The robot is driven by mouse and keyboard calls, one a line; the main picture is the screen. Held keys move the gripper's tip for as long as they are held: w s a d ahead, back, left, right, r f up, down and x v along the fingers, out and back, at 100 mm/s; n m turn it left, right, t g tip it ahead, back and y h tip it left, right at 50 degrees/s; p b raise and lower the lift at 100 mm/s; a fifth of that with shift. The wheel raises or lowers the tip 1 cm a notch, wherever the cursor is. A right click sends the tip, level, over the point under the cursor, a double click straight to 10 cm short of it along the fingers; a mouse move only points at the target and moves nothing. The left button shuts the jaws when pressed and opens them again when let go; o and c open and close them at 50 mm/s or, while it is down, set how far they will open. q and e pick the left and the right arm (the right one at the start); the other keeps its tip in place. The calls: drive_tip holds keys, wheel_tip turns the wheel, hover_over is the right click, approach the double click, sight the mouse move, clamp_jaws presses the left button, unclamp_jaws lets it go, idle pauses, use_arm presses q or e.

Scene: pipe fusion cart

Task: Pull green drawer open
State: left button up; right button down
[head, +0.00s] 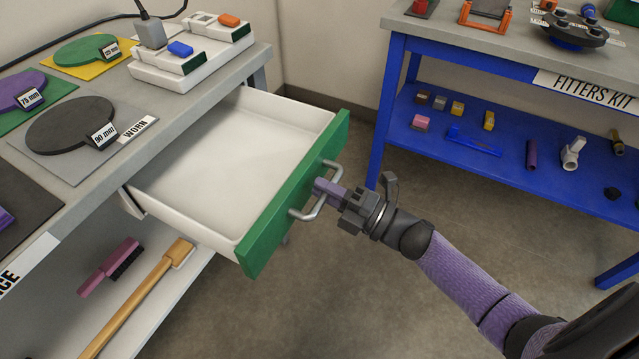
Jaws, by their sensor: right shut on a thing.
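The green drawer (290,193) is pulled out from under the grey worktop on the left. Its white inside (235,150) shows and looks empty. A grey bar handle (308,215) is fixed to its green front. My right gripper (325,188) is at the handle, with its purple fingertips shut on the bar. The fingers hide the middle of the handle. My left gripper is not in view.
Above the drawer, the worktop (60,168) holds paddles on mats and a white charger (195,50). A pink brush (110,268) and a wooden-handled tool (140,300) lie on the shelf below. A blue bench (450,58) stands at the right. Bare floor (330,290) lies between.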

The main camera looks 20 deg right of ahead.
drive_tip(key=shift+f, duration=0.1)
drive_tip(key=c, duration=0.7)
unclamp_jaws()
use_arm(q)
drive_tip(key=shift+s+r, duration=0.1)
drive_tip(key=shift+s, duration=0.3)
use_arm(e)
drive_tip(key=shift+o, duration=0.4)
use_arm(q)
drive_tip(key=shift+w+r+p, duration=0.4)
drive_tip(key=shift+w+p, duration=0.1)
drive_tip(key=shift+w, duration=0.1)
use_arm(e)
drive_tip(key=v, duration=1)
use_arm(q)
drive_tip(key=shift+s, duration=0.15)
